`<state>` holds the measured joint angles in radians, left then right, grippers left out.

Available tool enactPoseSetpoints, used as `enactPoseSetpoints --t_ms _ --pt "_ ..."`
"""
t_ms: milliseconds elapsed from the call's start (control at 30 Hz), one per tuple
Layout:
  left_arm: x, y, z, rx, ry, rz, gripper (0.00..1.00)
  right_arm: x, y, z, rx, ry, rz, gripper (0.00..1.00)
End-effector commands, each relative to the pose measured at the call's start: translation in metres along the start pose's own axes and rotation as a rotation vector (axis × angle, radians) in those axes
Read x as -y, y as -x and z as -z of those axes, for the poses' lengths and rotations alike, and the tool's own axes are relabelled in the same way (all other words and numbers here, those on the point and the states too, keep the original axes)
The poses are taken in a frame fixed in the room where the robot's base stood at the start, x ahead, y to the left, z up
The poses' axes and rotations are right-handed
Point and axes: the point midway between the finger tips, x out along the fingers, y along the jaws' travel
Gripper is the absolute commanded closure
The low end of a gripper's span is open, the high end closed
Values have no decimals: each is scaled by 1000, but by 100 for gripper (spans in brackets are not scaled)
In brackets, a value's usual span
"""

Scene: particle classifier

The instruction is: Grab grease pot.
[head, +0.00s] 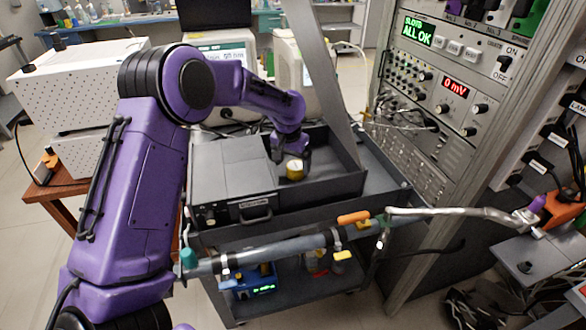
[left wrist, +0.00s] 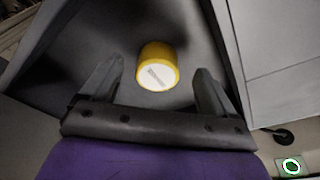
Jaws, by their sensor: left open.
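The grease pot (head: 295,169) is a small yellow pot with a pale lid. It stands in the dark open tray (head: 325,190) on the cart. In the left wrist view the pot (left wrist: 157,67) is just beyond and between the two spread fingers, with its round lid facing the camera. My left gripper (left wrist: 157,85) is open and empty. In the head view my left gripper (head: 290,158) hangs over the tray, right at the pot and partly in front of it. I cannot tell whether a finger touches the pot. My right gripper is not in view.
A grey box (head: 232,175) with a handle stands left of the tray. A grey slanted panel (head: 325,75) rises behind the tray. A tall instrument rack (head: 440,100) is close on the right. A pipe (head: 270,248) with clamps runs across the front.

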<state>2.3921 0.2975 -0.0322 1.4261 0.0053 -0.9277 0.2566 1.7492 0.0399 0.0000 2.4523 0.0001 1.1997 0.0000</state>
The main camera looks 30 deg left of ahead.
Motion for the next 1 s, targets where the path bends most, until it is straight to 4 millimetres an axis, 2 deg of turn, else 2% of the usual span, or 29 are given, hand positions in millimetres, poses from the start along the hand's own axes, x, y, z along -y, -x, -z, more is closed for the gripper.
enactPoseSetpoints --t_ms 33,133,333,367,533,867,1000 --pt "0 -10 1 5 0 1 11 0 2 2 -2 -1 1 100" --pt "1 -22 2 5 1 1 11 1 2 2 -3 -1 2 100" --pt "0 -26 3 6 1 2 11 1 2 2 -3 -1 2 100" --pt "0 -26 3 6 1 2 15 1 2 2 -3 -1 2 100" --pt "0 -26 3 7 0 1 70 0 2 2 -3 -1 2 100" --pt "0 -24 2 9 0 1 72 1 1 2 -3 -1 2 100" --pt "0 -11 6 5 0 2 72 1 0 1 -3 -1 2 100"
